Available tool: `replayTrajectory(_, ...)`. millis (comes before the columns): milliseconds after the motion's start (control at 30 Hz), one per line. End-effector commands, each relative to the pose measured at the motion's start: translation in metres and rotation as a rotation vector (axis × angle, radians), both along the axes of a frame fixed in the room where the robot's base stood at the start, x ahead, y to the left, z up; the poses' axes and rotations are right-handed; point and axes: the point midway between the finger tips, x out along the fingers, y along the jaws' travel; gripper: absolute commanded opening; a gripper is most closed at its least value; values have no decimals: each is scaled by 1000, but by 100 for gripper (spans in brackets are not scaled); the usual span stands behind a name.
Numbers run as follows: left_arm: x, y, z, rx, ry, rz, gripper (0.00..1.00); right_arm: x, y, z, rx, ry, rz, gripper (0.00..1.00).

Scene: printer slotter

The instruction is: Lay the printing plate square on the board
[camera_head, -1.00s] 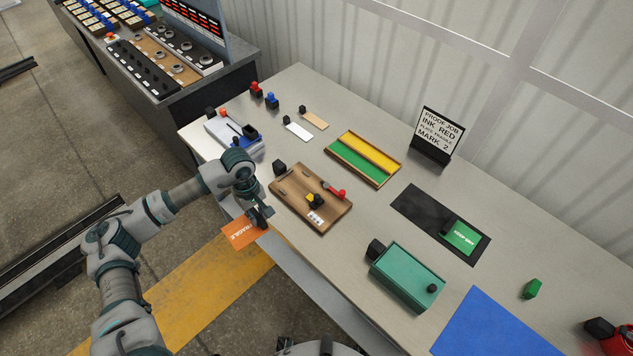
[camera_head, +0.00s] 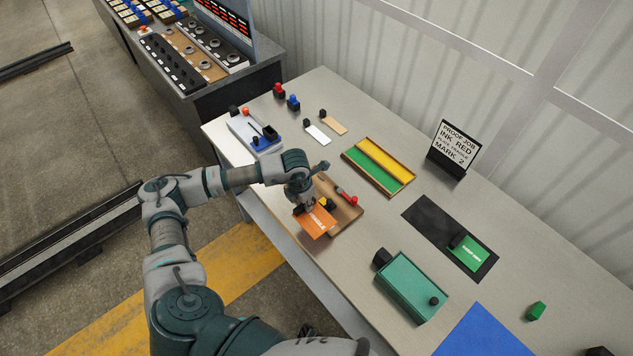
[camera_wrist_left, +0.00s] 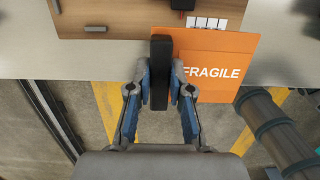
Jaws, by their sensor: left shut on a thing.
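The printing plate is an orange sheet marked FRAGILE (camera_head: 318,224), with a black upright grip block (camera_wrist_left: 160,72). My left gripper (camera_head: 304,207) is shut on that block, and the plate (camera_wrist_left: 232,52) extends to its right in the wrist view. The brown wooden board (camera_head: 346,217) lies near the table's front edge. The plate overlaps the board's near part in the head view. In the wrist view its far edge crosses the board's near edge (camera_wrist_left: 125,33) and looks slightly turned against it. I cannot tell whether they touch. My right gripper is not in view.
A yellow-black piece (camera_head: 327,203) and a red-handled tool (camera_head: 348,197) are on the board. A green-and-yellow tray (camera_head: 379,167) lies behind it and a green box (camera_head: 411,287) to its right.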

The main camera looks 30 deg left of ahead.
Motion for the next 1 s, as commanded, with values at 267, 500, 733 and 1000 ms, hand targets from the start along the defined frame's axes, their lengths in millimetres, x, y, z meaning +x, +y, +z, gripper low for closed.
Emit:
replayTrajectory(267,71,40,-5,-1,-1,6,0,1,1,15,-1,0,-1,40)
replayTrajectory(500,115,66,-12,-2,0,2,0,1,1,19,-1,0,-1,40)
replayTrajectory(733,126,71,-16,0,0,-2,0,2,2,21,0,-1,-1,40)
replayTrajectory(1000,125,72,-47,-1,0,-1,0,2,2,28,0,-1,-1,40)
